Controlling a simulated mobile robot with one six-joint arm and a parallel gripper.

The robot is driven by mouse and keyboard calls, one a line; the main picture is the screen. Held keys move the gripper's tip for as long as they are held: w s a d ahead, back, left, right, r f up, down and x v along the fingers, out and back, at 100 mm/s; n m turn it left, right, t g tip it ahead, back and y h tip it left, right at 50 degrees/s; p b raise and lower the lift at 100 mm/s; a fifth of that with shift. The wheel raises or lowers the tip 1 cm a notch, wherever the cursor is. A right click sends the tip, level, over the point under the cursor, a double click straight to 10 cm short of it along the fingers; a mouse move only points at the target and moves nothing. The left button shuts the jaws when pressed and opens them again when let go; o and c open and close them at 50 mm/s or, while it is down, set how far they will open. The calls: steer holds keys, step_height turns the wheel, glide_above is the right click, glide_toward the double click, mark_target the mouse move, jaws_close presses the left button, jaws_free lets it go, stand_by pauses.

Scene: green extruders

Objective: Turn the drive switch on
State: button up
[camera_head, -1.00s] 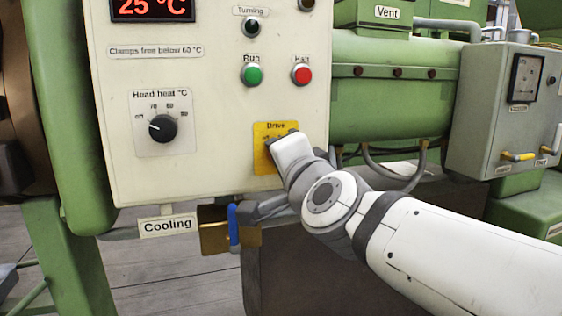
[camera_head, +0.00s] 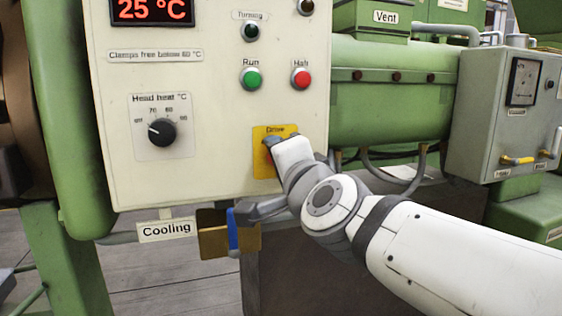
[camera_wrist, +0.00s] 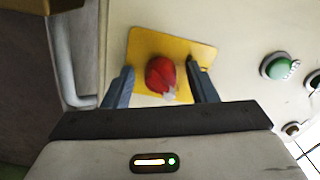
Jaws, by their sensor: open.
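The drive switch is a red knob (camera_wrist: 161,75) on a yellow plate (camera_wrist: 185,45) in the wrist view. In the head view the yellow plate (camera_head: 263,132) is labelled "Drive", and my gripper covers most of the knob. My gripper (camera_wrist: 160,82) is open, with one finger on each side of the red knob. Gaps show between the knob and both fingers in the wrist view. In the head view my gripper (camera_head: 270,146) is at the plate, near the lower right of the panel.
The cream panel (camera_head: 220,115) also carries a green Run button (camera_head: 251,78), a red Halt button (camera_head: 301,77) and a head heat dial (camera_head: 162,132). A blue-handled valve (camera_head: 233,230) labelled "Cooling" sits just below the panel, close to my wrist.

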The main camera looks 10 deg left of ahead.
steer(key=p+v, duration=0.4)
steer(key=v, duration=0.4)
steer(key=shift+w+a+r, duration=0.1)
stand_by(0.3)
